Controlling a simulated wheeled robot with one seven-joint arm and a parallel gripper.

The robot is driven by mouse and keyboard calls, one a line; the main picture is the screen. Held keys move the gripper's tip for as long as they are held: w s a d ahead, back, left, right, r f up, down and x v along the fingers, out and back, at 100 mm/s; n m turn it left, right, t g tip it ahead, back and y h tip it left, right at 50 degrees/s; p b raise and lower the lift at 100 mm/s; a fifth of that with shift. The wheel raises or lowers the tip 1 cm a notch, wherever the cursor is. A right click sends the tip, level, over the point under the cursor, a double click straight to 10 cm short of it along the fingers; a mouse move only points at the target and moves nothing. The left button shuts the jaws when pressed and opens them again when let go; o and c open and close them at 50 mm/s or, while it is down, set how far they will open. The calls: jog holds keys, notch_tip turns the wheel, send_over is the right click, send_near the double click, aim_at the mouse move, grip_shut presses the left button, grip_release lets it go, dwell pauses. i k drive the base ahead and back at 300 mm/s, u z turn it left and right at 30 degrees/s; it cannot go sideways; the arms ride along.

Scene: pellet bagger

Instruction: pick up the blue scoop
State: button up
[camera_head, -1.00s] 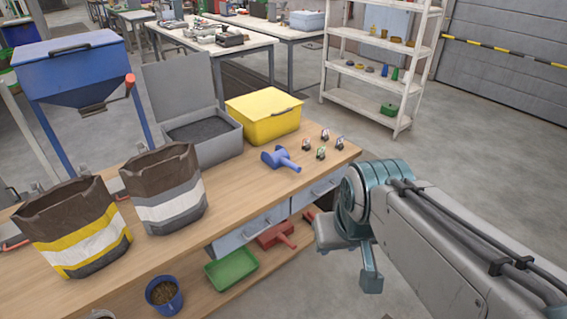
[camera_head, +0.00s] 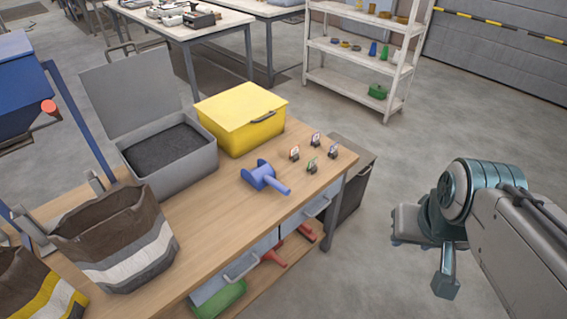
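The blue scoop (camera_head: 264,177) lies on the wooden workbench (camera_head: 212,208), in front of the yellow box. Its handle points toward the bench's front right edge. My gripper (camera_head: 428,262) hangs to the right of the bench over the floor, well apart from the scoop.
An open grey bin (camera_head: 170,165) of dark pellets and a closed yellow box (camera_head: 243,120) stand behind the scoop. Small tagged clips (camera_head: 311,165) stand to its right. A brown, white and grey bag (camera_head: 118,240) stands left. Floor at the right is clear.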

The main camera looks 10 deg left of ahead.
aim_at(268, 181)
jog(key=u, duration=0.1)
jog(key=i, duration=0.65)
jog(key=u, duration=0.75)
jog(key=i, duration=0.45)
jog(key=u, duration=0.4)
